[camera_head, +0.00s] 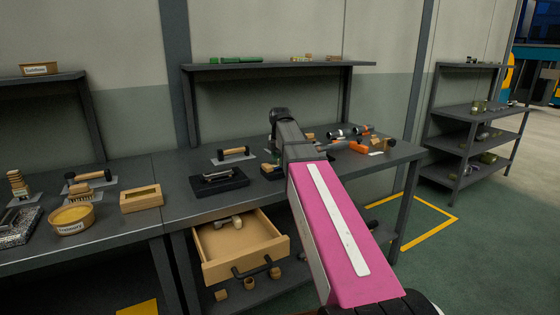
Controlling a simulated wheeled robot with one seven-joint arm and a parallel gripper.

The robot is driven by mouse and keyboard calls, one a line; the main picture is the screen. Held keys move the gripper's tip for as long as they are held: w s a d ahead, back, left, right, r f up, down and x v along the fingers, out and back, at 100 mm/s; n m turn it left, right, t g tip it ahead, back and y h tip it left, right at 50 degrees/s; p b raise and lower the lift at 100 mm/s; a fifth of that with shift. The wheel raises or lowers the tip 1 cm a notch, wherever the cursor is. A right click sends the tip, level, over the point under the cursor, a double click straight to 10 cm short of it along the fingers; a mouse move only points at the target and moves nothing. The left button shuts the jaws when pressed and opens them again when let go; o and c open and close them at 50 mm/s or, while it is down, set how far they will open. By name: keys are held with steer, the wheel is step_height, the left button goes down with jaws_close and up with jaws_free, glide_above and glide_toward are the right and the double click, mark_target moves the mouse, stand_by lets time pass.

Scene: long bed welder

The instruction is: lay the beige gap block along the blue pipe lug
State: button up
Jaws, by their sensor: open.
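My arm reaches over the right-hand bench, and its dark wrist hides part of the bench top. My gripper (272,153) is small and dark below the wrist; it is open, and I see nothing held in it. I cannot clearly make out the beige gap block or the blue pipe lug. Several small beige pieces lie near the wrist and at the right end of the bench, too small to tell apart. Some of the bench top behind the arm is hidden.
An open wooden drawer (225,267) with a few items juts out below the bench. A dark plate (219,183) lies left of my wrist. Orange-handled tools (350,147) lie to its right. A beige tray (141,199) and a round tub (73,219) stand at left. A shelf (280,66) spans behind.

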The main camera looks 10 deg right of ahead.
step_height(320, 180, up, 12)
stand_by(0.6)
steer(key=shift+s, duration=0.1)
